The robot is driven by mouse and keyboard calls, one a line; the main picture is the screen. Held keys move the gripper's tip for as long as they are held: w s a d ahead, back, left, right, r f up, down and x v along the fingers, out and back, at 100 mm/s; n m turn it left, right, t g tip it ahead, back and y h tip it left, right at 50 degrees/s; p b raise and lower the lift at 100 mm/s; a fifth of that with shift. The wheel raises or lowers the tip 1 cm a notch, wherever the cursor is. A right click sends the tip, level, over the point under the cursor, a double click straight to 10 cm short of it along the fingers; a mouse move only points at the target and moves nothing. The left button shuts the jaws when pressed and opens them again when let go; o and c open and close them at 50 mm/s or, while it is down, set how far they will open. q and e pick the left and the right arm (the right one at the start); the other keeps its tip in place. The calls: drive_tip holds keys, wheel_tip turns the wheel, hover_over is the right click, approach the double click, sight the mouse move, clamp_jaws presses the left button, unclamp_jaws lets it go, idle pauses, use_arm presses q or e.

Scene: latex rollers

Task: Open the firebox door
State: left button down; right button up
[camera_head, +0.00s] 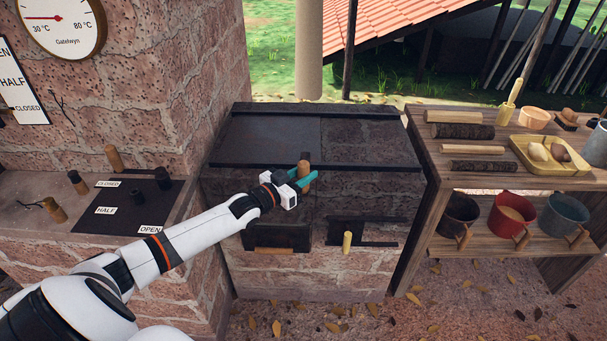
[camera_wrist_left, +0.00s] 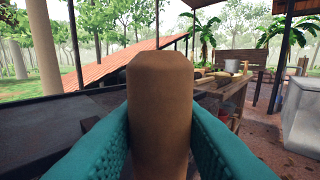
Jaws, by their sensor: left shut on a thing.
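My left gripper (camera_head: 299,183) reaches in from the left to the front of the brick stove. Its teal fingers are shut on an upright brown wooden handle (camera_head: 305,160). The left wrist view shows the same handle (camera_wrist_left: 160,115) between both fingers. The stove's dark metal top (camera_head: 265,135) lies flat behind the handle. Below, the brick front has a dark opening or panel at left (camera_head: 276,238) and a dark metal fitting at right (camera_head: 365,231) with a pale wooden knob (camera_head: 347,242). My arm and gripper hide part of the front, so I cannot tell which panel the held handle belongs to.
A wooden shelf (camera_head: 470,182) at right holds wood pieces, a yellow tray (camera_head: 528,158) and several pots. At left, a brick ledge carries a dark plate (camera_head: 125,208) marked CLOSED, HALF and OPEN, with wooden-handled levers. A thermometer dial (camera_head: 62,22) hangs above.

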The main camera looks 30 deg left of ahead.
use_arm(q)
drive_tip(key=shift+d, duration=0.15)
drive_tip(key=w+d+b, duration=0.2)
drive_tip(key=w+d, duration=0.6)
drive_tip(key=d, duration=0.4)
drive_tip(key=w+d+b, duration=0.3)
drive_tip(key=w+d, duration=0.4)
drive_tip(key=d, duration=0.6)
drive_tip(key=shift+w+d+b, duration=0.25)
drive_tip(key=shift+w+b, duration=0.05)
drive_tip(key=shift+w, duration=0.05)
drive_tip(key=c, duration=1.1)
unclamp_jaws()
drive_tip(key=shift+s, duration=0.1)
